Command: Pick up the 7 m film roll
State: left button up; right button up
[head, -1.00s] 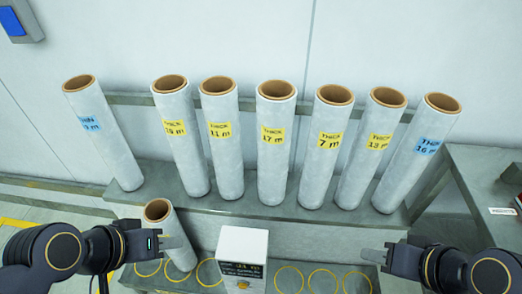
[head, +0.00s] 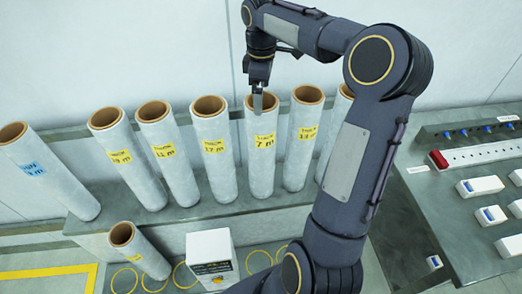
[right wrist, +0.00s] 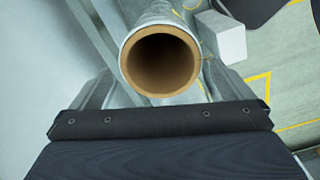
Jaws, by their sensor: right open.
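The 7 m film roll (head: 262,172) stands upright on the grey ledge, with a yellow label and a brown core. In the right wrist view its open top (right wrist: 160,32) faces the camera, between the two fingers. My right gripper (head: 258,104) is open at the top of this roll, pointing down, with one finger seen against the core opening. In the right wrist view the gripper (right wrist: 158,85) has a finger on each side of the roll; I cannot tell whether they touch it. My left gripper is not in view.
Rolls stand close on both sides: the 17 m roll (head: 214,165) and another yellow-labelled roll (head: 300,165). My right arm partly hides the far right roll (head: 345,100). A short roll (head: 148,258) and a white box (head: 208,245) stand lower in front. A cluttered bench (head: 420,195) lies right.

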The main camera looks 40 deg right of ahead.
notch_tip(320, 180, down, 8)
jog(key=p, duration=0.1)
jog(key=shift+r, duration=0.15)
jog(key=c, duration=1.8)
jog(key=shift+r, duration=0.1)
